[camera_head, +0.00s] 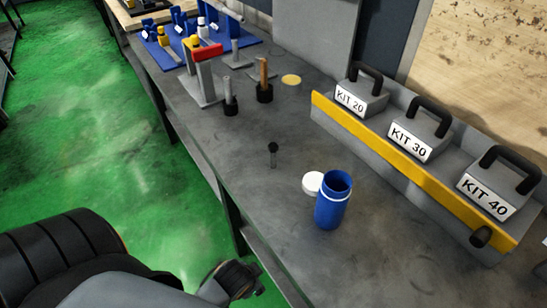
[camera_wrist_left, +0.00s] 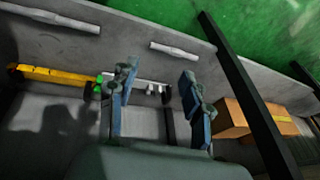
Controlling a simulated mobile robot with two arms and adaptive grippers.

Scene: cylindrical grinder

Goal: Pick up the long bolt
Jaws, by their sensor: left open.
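A slim grey pin with a dark round head (camera_head: 273,155) stands upright on the grey workbench (camera_head: 290,250), left of the blue jar. It may be the long bolt, but it is too small to be sure. My left gripper (camera_head: 238,281) is low at the bench's front edge, apart from this pin and nearer the camera. In the left wrist view my left gripper (camera_wrist_left: 157,95) has its two fingers spread. A grey rod-like part with green at one end (camera_wrist_left: 130,84) lies beyond them. My right gripper does not show.
A blue jar (camera_head: 331,205) stands with a white lid (camera_head: 312,184) beside it. Labelled kit weights (camera_head: 420,135) sit behind a yellow rail (camera_head: 395,160). The left wrist view shows pale shafts (camera_wrist_left: 175,52), a yellow bar (camera_wrist_left: 45,75) and a cardboard box (camera_wrist_left: 231,118).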

